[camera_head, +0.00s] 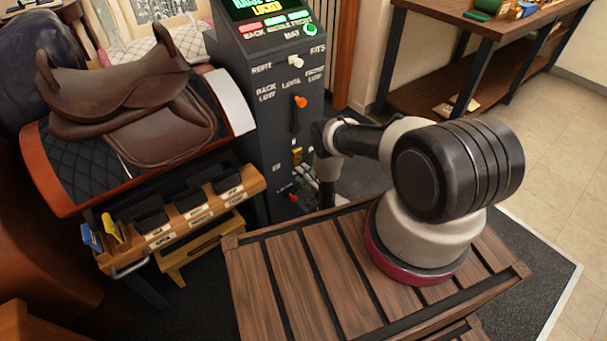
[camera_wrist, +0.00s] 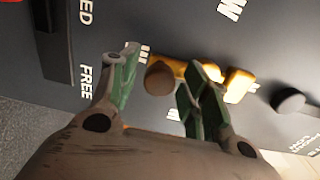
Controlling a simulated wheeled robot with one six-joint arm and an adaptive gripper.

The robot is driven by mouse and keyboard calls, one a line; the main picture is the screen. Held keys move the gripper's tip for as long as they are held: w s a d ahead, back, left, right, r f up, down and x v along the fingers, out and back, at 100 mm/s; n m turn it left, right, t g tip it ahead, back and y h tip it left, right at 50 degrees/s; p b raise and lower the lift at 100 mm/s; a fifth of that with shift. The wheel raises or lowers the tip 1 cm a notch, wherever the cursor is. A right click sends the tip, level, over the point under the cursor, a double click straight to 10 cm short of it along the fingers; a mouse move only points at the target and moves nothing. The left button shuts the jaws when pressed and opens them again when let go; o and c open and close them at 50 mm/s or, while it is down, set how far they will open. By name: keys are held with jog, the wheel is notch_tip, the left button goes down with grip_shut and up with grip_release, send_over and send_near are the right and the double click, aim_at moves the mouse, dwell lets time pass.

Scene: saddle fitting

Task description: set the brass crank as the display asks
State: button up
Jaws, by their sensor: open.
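The brass crank shows in the wrist view as a yellow bar (camera_wrist: 238,84) on the dark console face, with a round brown knob (camera_wrist: 160,78) at one end. In the head view a small yellow part of it (camera_head: 297,154) shows low on the console. My gripper (camera_wrist: 162,66) is open, its green-padded fingers on either side of the brown knob; I cannot tell whether they touch it. In the head view my gripper is small and partly hidden beside the console.
The console (camera_head: 262,120) also carries a white knob (camera_head: 295,61) and an orange-tipped lever (camera_head: 299,103). A brown saddle (camera_head: 120,90) rests on a stand at left, above a wooden tray (camera_head: 190,215) with dark bins. A dark round knob (camera_wrist: 288,100) sits right of the crank.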

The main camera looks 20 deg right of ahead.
aim_at(299, 154)
jog(key=o, duration=0.7)
notch_tip(299, 154, up, 10)
jog(key=shift+d+r, duration=0.1)
jog(key=shift+r, duration=0.1)
jog(key=c, duration=0.7)
jog(key=shift+f, duration=0.15)
